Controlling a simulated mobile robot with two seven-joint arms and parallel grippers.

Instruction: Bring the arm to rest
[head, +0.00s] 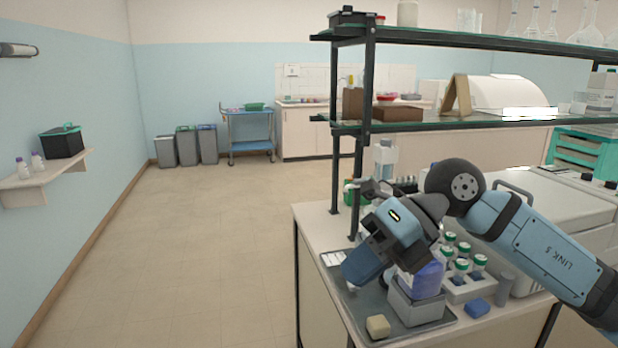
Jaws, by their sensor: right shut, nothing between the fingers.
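My right arm (545,245) comes in from the right edge and reaches over the bench. Its gripper (362,266) is shut and empty, angled down to the left above the grey tray (436,325). It hides part of the tray and of a purple-blue container (424,282), which sits in a grey box-like holder (418,310) on the tray. I cannot tell whether the gripper touches that container. My left gripper is not in view.
A rack of green-capped bottles (469,287), a blue block (477,308) and a pale yellow block (378,326) are close to the arm. The shelf's dark post (362,140) rises behind the gripper. Open floor (230,230) lies left of the bench.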

